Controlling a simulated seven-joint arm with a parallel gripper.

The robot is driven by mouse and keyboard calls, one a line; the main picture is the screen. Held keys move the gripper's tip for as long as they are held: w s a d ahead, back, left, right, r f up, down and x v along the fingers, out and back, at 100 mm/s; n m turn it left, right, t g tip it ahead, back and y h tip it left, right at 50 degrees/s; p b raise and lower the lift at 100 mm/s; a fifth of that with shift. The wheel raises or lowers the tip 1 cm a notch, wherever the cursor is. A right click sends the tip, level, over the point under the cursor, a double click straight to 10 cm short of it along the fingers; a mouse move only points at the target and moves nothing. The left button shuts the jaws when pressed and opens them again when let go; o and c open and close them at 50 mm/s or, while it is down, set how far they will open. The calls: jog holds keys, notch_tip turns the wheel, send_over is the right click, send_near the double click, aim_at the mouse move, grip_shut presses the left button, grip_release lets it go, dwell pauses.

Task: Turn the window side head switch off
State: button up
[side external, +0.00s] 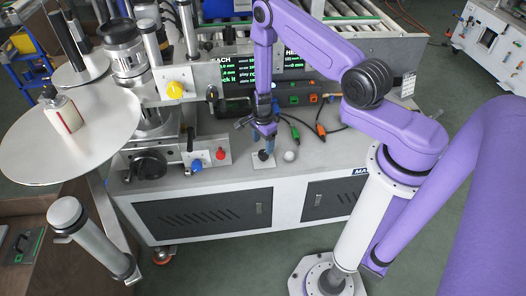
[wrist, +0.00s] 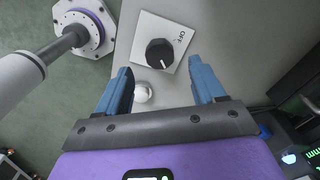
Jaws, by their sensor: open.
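A black rotary switch knob (wrist: 159,53) sits on a white square plate (wrist: 143,30) marked OFF in the wrist view. A short white line on the knob points away from the OFF lettering, toward the gripper side. In the side view the plate (side external: 261,164) lies on the grey machine top near its front edge, with the dark knob on it. My gripper (wrist: 160,67) is open, its two blue fingers spread to either side below the knob in the wrist view. In the side view my gripper (side external: 266,138) hangs just over the plate, partly hiding the knob. Contact cannot be told.
A pale round ball-like knob (side external: 289,156) stands right of the plate. A red button (side external: 220,153) and blue button (side external: 197,165) are to the left. Green and orange cable connectors (side external: 320,130) lie behind right. Display screens (side external: 240,73) stand behind the arm.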

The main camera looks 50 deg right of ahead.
aim_at(263, 153)
jog(key=shift+f, duration=2.6)
jog(key=c, duration=1.1)
